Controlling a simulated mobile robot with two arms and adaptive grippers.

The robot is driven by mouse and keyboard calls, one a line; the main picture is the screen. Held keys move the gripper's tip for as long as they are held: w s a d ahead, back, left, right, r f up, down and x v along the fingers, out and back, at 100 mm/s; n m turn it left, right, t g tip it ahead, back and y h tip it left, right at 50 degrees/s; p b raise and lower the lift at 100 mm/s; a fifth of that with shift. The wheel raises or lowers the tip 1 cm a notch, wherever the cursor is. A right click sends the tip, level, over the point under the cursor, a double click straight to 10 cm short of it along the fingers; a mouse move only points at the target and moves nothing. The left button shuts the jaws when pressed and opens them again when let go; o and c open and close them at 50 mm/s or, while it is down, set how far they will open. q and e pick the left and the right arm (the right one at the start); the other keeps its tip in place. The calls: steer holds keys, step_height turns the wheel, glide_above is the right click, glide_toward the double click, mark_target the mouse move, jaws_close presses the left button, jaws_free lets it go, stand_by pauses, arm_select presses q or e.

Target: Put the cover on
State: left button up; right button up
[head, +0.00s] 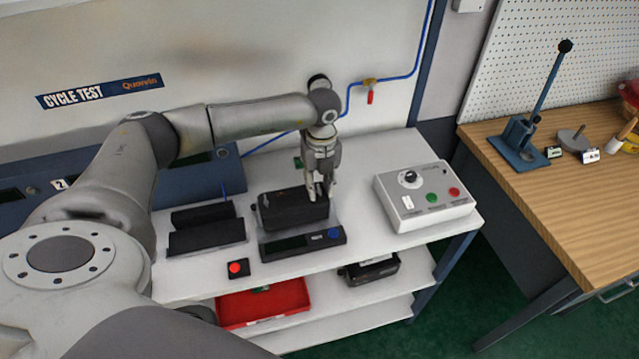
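A black box-shaped unit (290,211), which looks like the valve positioner, sits on a dark fixture (303,243) with a blue button on the white bench top. I cannot tell whether its top is a separate cover. My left gripper (322,191) points down at the right end of this unit, its fingers a little apart with something dark between them. Whether they touch or grip it is unclear. Another black unit (372,270) lies on the shelf below, partly hidden by the bench top. My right gripper is not in view.
A dark two-part holder (206,237) stands left of the fixture, with a red button box (237,268) in front. A grey control box (424,196) stands to the right. A red tray (264,302) is on the lower shelf. A wooden table (560,200) holds a lever press (522,140).

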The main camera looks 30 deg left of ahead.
arm_select(q)
steer(key=shift+r, duration=0.45)
step_height(320, 180, up, 11)
steer(key=b, duration=0.3)
steer(key=shift+r, duration=0.2)
steer(key=shift+w+d, duration=0.1)
steer(key=shift+d, duration=0.05)
